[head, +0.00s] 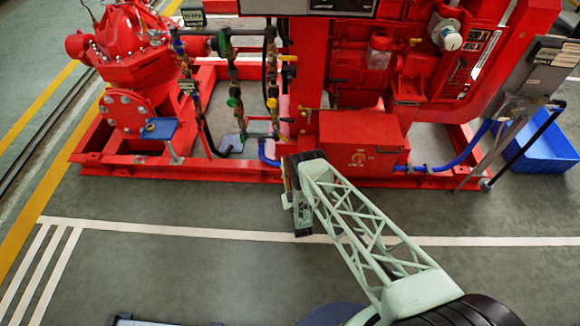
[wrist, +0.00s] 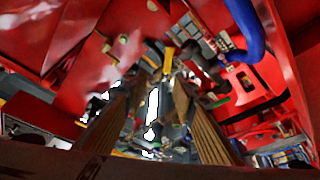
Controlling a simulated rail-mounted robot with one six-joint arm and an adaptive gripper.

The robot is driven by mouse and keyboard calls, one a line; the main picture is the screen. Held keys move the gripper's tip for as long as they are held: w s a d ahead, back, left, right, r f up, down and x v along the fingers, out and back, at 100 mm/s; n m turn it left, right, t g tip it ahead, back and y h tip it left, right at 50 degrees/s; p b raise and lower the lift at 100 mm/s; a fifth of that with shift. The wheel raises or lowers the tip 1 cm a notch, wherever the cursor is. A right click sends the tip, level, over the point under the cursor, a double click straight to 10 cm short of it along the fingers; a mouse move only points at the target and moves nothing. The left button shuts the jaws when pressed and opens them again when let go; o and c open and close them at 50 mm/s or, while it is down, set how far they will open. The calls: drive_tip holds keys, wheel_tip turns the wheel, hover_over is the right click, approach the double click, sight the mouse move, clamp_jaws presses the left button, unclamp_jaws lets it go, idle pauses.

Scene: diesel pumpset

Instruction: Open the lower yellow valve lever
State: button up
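In the head view my wrist is low in front of the piping, at the red base frame; the fingertips are not clear there.
The red base frame (head: 220,172) and a red box (head: 360,142) stand close beside my wrist. A blue hose (wrist: 246,30) shows close by at upper right in the wrist view. A blue bin (head: 540,150) stands at right. The floor in front is clear.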

drive_tip(key=shift+s+d, duration=0.2)
drive_tip(key=shift+s, duration=1.1)
